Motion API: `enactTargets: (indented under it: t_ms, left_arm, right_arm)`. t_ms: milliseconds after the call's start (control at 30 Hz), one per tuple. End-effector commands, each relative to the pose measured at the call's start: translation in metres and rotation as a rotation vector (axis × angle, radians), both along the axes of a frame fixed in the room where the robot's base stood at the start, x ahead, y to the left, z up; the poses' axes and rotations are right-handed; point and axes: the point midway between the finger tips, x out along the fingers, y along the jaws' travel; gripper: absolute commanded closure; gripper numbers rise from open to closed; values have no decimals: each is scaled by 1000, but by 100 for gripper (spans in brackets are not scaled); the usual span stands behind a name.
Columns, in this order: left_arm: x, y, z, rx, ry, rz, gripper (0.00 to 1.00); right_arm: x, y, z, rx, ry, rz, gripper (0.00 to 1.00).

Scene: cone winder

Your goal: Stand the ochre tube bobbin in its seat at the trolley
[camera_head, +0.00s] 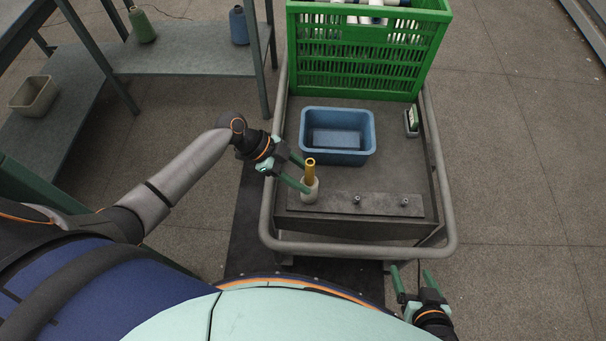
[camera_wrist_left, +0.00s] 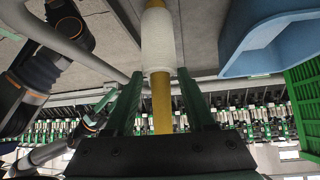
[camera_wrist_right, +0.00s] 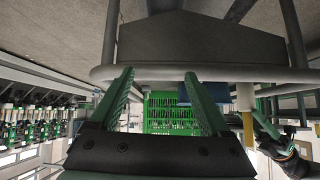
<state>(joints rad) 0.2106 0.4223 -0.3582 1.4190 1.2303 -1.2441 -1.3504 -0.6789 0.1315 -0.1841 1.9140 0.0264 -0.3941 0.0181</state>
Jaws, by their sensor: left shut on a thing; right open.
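The bobbin has an ochre tube (camera_head: 310,170) with pale yarn (camera_head: 310,190) wound on its lower part. It is upright at the left end of the dark seat plate (camera_head: 380,206) on the trolley. My left gripper (camera_head: 304,175) is shut on the bare ochre tube above the yarn. The left wrist view shows the tube (camera_wrist_left: 161,105) between the fingers, with the yarn beyond. The bobbin's foot hides what is under it, so I cannot tell whether it is fully down. My right gripper (camera_head: 416,277) is open and empty, in front of the trolley's right corner.
Two short pegs (camera_head: 357,199) (camera_head: 405,201) stand bare on the plate. A blue bin (camera_head: 364,157) and a green crate (camera_head: 355,62) are behind. A tube rail (camera_head: 360,249) surrounds the trolley. A side table holds a green cone (camera_head: 142,26) and a blue cone (camera_head: 239,27).

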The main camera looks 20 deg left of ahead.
Motion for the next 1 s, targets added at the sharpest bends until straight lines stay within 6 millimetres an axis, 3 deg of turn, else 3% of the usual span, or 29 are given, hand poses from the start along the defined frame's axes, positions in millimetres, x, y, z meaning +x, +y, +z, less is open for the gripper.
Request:
enactTargets:
  t_ms: [133,167,433,833,900,1000]
  left_arm:
    - [0,0,1,-1,-2,0,100]
    - [0,0,1,-1,-2,0,42]
    - [0,0,1,0,-1,0,11]
    - [0,0,0,1,0,0,10]
    - [0,0,0,0,0,0,10]
    - [-1,16,15,4,-3,2,10]
  right_arm:
    - [0,0,0,0,0,0,19]
    - [0,0,0,0,0,0,19]
    - [0,0,0,0,0,0,19]
    - [-1,1,-1,1,11,3,19]
    - [7,13,11,15,4,24,19]
    - [11,16,18,19,-5,28,19]
